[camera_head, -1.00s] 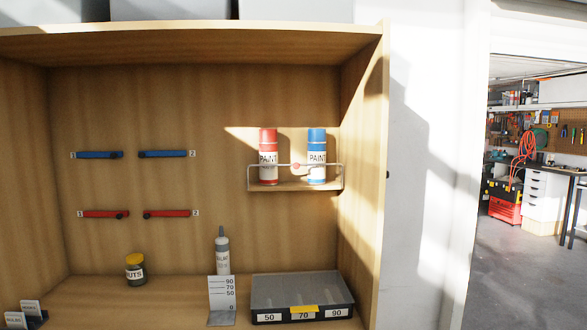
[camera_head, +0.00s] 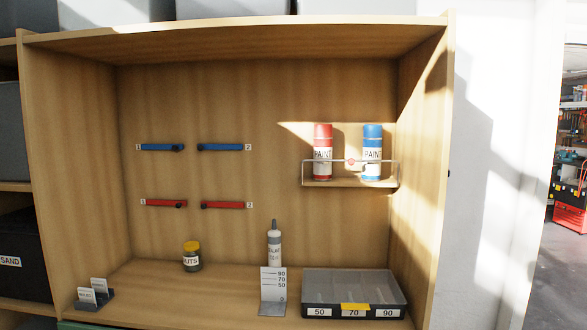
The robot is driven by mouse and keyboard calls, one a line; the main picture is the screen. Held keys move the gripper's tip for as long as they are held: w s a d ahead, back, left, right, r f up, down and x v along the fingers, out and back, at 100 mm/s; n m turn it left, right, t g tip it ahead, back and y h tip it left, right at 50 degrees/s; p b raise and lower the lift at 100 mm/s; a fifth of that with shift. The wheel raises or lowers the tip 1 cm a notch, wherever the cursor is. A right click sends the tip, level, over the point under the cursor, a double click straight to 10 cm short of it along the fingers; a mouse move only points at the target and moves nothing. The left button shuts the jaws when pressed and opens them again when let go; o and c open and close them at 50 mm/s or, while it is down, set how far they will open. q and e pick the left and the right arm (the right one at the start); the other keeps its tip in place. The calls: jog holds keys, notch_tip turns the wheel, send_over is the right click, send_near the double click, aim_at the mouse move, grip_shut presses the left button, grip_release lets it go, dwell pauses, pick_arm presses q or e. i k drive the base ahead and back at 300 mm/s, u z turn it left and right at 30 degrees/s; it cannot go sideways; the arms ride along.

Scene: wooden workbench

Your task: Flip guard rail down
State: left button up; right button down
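A red paint can (camera_head: 322,140) and a blue paint can (camera_head: 372,140) stand upright on the shelf behind the rail. Neither of my grippers is in view.
Below on the bench are a grey compartment box (camera_head: 354,290), a height gauge (camera_head: 272,285), a grey bottle (camera_head: 274,246), a jar labelled NUTS (camera_head: 192,260) and a card holder (camera_head: 95,295). Blue and red bars (camera_head: 165,203) are on the back panel. The front of the shelf is clear.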

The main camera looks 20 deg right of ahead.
aim_at(351, 161)
jog(key=z, duration=0.8)
jog(key=i, duration=0.15)
jog(key=u, duration=1.9)
jog(key=k, duration=1.3)
jog(key=z, duration=1.1)
jog(key=i, duration=1.8)
jog(key=u, duration=0.3)
